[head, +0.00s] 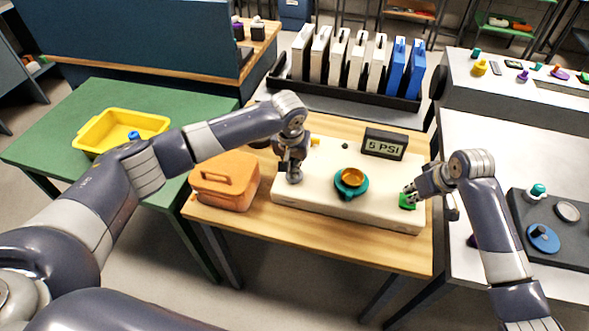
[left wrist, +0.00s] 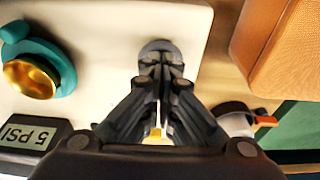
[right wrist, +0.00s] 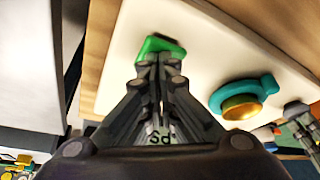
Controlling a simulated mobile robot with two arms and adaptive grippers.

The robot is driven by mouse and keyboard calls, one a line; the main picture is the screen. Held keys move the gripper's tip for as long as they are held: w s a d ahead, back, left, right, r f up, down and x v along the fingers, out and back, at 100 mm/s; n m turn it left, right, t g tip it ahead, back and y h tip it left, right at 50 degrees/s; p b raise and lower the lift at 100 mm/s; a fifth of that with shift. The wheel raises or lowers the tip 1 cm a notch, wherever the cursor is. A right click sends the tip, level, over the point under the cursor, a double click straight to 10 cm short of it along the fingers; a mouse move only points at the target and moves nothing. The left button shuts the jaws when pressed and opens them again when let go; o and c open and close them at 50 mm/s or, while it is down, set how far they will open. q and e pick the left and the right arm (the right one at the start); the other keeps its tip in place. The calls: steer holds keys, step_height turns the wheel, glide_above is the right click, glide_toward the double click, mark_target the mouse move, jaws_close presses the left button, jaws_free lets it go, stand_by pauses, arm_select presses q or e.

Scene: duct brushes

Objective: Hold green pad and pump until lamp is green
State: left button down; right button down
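A cream board (head: 320,202) lies on the wooden table. The green pad (head: 407,201) is at its right end and also shows in the right wrist view (right wrist: 160,45). My right gripper (head: 410,192) is shut, its fingertips at the pad and seemingly touching it. A grey round knob (left wrist: 160,48), seemingly the pump, is at the board's left part. My left gripper (head: 293,170) is shut, pointing down with its tips at the knob; I cannot tell whether it is pressed. A display (head: 385,144) reads 5 PSI. A small dark dome (head: 345,146), possibly the lamp, shows no green.
A teal part with a gold knob (head: 351,180) stands mid-board between my grippers. An orange case (head: 224,181) sits left of the board. A black rack (head: 345,90) of white and blue panels stands behind. A yellow tray (head: 120,128) is on the green table.

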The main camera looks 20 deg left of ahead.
arm_select(q)
steer(key=shift+s+f, duration=0.1)
steer(key=shift+w+v, duration=0.2)
steer(key=shift+v, duration=0.85)
stand_by(0.6)
steer(key=shift+s+x, duration=0.25)
steer(key=shift+x, duration=0.85)
steer(key=shift+w+r, duration=0.1)
steer(key=shift+r, duration=1)
